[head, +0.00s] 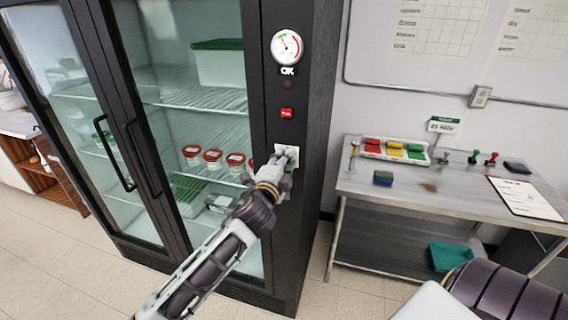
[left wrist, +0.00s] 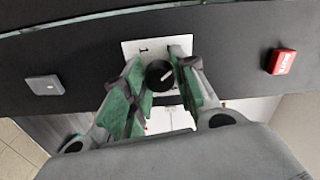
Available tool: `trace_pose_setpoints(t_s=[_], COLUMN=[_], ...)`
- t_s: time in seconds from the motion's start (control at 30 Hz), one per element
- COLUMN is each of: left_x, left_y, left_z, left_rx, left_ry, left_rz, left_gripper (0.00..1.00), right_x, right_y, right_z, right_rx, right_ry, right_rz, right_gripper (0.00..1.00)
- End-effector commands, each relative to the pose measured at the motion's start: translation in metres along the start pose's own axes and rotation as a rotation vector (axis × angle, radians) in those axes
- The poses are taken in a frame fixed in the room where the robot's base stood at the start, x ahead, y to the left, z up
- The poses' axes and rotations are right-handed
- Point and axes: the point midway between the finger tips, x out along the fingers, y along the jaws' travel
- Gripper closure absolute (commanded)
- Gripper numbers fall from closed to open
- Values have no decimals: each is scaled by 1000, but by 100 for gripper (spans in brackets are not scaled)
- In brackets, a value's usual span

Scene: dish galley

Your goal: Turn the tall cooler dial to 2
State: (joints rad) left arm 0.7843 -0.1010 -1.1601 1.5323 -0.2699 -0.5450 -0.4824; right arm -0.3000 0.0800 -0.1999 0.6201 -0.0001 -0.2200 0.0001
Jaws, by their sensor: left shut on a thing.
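The tall cooler (head: 318,90) is black with glass doors and stands at the left of the head view. Its dial is a black knob (left wrist: 158,76) on a white plate (left wrist: 140,47) in the left wrist view. The knob's pale pointer line slants to the upper right there; a small mark shows on the plate, other marks are hidden by the fingers. In the head view the plate (head: 293,150) is partly covered by my left gripper (head: 281,162). My left gripper, with green finger pads in the left wrist view (left wrist: 160,84), is shut on the knob from both sides.
Above the dial are a red button (head: 287,112) and a round gauge (head: 286,46). A steel table (head: 390,184) stands right of the cooler with a tray of coloured blocks, stamps and a clipboard (head: 526,198). Bare floor shows between them.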

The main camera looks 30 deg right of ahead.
Motion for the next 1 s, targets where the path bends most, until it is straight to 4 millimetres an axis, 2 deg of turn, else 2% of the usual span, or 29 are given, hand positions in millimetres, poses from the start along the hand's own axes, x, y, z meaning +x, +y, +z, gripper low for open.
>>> trace_pose_setpoints(t_s=[0.2, 0.4, 1.0], left_x=[0, 0, 0], left_y=[2, 2, 2], left_z=[0, 0, 0], left_rx=[-181, -287, -344], left_ry=[-2, -2, -2], left_rz=[3, 3, 3], left_gripper=[96, 96, 96], right_x=[1, 1, 1], right_y=[0, 0, 0], right_z=[0, 0, 0], right_rx=[0, 0, 0], right_ry=[0, 0, 0], right_rz=[0, 0, 0], right_gripper=[52, 52, 52])
